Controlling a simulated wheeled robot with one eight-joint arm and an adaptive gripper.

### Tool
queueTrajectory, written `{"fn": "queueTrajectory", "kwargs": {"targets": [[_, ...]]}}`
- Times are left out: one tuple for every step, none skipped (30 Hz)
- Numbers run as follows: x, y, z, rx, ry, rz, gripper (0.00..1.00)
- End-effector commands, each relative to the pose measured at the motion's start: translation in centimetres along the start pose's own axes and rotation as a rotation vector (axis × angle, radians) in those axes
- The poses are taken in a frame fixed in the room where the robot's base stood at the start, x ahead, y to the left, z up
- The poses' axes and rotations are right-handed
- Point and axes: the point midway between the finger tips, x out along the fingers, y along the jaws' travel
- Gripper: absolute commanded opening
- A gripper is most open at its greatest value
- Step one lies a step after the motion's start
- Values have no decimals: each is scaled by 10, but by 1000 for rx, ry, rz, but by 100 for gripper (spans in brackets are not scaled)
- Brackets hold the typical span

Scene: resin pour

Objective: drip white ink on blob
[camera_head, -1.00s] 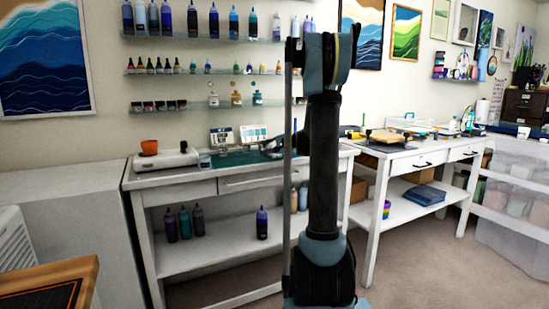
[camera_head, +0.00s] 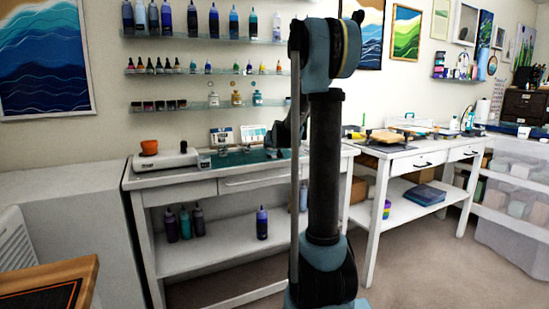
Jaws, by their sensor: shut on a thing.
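My gripper (camera_head: 273,143) is over the right part of the teal mat (camera_head: 228,160) on the left white table. It is small, dark and partly hidden by my own arm. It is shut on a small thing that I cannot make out. On the mat stand small clear cups (camera_head: 222,151). I cannot make out a resin blob or a white ink bottle by name. Small ink bottles with pointed caps (camera_head: 158,66) stand in a row on the middle wall shelf.
A white scale-like device (camera_head: 172,160) and an orange cup (camera_head: 149,147) stand at the table's left. Large bottles (camera_head: 184,222) stand on its lower shelf. A second white table (camera_head: 405,146) with tools stands to the right. A wooden-edged surface (camera_head: 50,275) is at lower left.

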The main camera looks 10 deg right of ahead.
Motion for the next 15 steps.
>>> {"fn": "queueTrajectory", "kwargs": {"targets": [[1,-1,2,-42,12,15,0],[1,0,2,-66,21,24,0],[1,1,2,-89,29,36,0],[2,1,2,-105,34,43,0],[2,2,2,-117,38,48,0],[2,2,2,-127,42,52,0],[2,2,2,-132,43,54,0],[2,2,2,-134,44,55,0],[2,3,2,-134,44,56,0],[2,3,2,-133,44,56,0],[2,3,2,-132,43,55,0],[2,3,2,-132,43,55,0],[2,3,2,-132,43,55,0],[2,3,2,-132,43,55,0],[1,3,2,-131,43,55,0]]}}
